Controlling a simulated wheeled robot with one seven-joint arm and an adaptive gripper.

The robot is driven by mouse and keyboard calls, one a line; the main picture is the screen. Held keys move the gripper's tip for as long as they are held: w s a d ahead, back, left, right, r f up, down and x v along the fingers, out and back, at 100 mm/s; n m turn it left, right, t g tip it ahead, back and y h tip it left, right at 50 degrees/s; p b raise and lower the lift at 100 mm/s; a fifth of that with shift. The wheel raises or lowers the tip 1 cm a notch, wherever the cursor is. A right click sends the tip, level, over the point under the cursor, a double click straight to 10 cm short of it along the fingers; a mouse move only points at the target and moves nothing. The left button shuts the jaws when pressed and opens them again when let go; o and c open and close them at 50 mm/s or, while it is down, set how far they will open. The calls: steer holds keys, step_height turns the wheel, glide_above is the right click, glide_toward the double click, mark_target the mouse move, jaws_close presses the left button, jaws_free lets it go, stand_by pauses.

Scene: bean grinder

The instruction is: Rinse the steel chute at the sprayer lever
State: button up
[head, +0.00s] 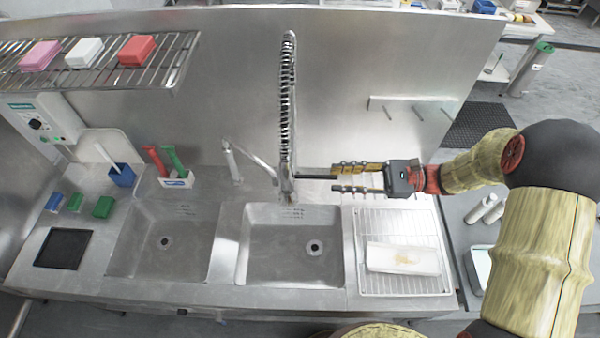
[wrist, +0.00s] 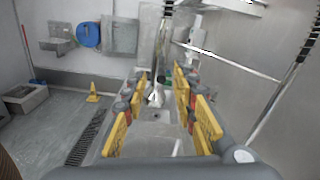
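The steel chute (head: 405,258) lies on the wire drying rack to the right of the sinks, with a brownish stain on its surface. The sprayer (head: 286,182) hangs below a tall spring hose over the back of the right sink. Its dark lever (head: 315,177) sticks out to the right. My gripper (head: 334,178) is open to the right of the sprayer, its fingers pointing left. The lever's end is close to the fingertips; I cannot tell whether it touches them. In the wrist view the two yellow-padded fingers stand apart, and nothing is clearly held between them.
Two sink basins stand side by side, the right one (head: 292,262) empty. The drying rack (head: 367,222) is at right. A caddy (head: 177,180) with red and green brushes stands behind the left basin. A wire shelf (head: 184,50) hangs upper left. A yellow floor sign (wrist: 92,92) is far off.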

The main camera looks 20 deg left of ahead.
mark_target(294, 176)
steer(key=shift+p+x, duration=0.8)
steer(key=shift+x, duration=3.4)
steer(key=shift+w+r, duration=0.15)
steer(key=shift+r, duration=0.05)
steer(key=shift+c, duration=0.7)
jaws_close()
